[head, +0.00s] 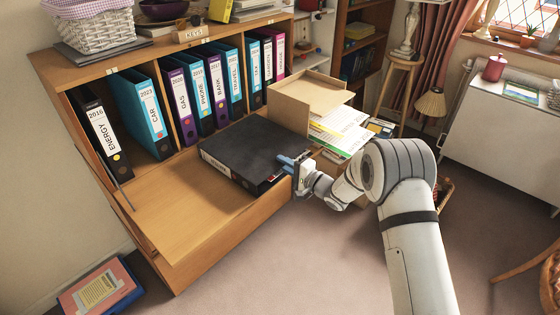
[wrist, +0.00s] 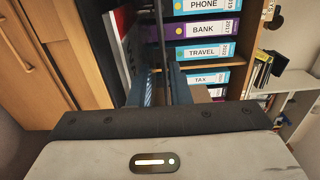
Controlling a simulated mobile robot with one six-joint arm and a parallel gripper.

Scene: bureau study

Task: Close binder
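The black binder (head: 250,149) lies flat on the lowered wooden leaf of the bureau, its label strip facing the front left. Its upper cover looks level or nearly so in the head view; a small gap under it is hard to judge. My gripper (head: 292,163) is at the binder's right edge, blue fingertips towards it. In the wrist view my gripper (wrist: 162,88) has its two blue fingers apart, with a thin dark edge (wrist: 161,35), seemingly the cover, between them. I cannot tell whether they touch it. White and red material, perhaps papers, shows left of that edge.
Upright labelled binders (head: 170,104) fill the bureau's compartments behind. A beige tray (head: 312,96) and fanned papers (head: 341,129) are right of the binder, close to my gripper. The leaf (head: 182,199) is bare at the left. A pink and blue book (head: 100,288) lies on the floor.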

